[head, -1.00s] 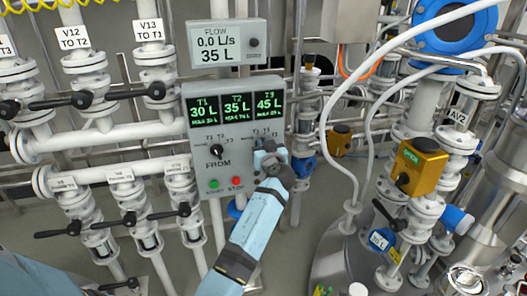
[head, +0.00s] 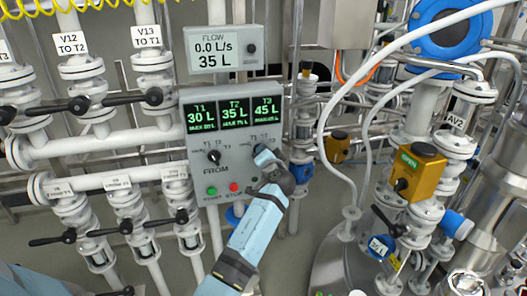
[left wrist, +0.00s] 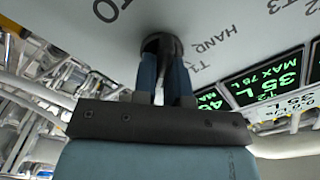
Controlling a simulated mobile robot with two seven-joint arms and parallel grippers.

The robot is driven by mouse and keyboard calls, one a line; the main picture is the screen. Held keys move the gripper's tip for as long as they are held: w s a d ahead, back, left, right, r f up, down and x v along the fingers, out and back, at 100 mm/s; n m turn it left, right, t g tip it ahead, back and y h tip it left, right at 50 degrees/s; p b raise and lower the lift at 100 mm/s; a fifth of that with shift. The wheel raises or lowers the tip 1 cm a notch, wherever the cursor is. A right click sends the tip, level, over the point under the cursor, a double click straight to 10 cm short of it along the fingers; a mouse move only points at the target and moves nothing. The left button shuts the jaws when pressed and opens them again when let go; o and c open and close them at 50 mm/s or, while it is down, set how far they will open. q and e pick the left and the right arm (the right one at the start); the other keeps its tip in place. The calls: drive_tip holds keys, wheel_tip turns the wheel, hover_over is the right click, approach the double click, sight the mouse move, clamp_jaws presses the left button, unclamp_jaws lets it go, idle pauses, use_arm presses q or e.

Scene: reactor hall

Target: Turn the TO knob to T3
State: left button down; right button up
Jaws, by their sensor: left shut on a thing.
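The grey control panel (head: 236,200) carries three green readouts (head: 235,109): T1 30 L, T2 35 L, T3 45 L. The black FROM knob (head: 213,156) is in plain sight left of my gripper. My left gripper (head: 263,156) is at the panel's right side, over the TO knob, which it hides in the head view. In the left wrist view, the dark TO knob (left wrist: 160,42) sits between the blue fingers, which are shut on it. TO, HAND, T1, T2 and T3 labels surround it. Its pointer direction cannot be read. My right gripper is out of view.
A flow display (head: 220,52) above the panel reads 0.0 L/s, 35 L. A green button (head: 211,191) and a red button (head: 234,187) sit below the FROM knob. Valves with black handles crowd the left. A yellow actuator (head: 417,172) and hoses stand at right.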

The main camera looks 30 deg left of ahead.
use_arm(q)
drive_tip(key=shift+r+m, duration=0.1)
drive_tip(key=shift+m, duration=0.7)
drive_tip(key=c, duration=1.2)
unclamp_jaws()
drive_tip(key=shift+o, duration=0.2)
drive_tip(key=shift+f, duration=0.2)
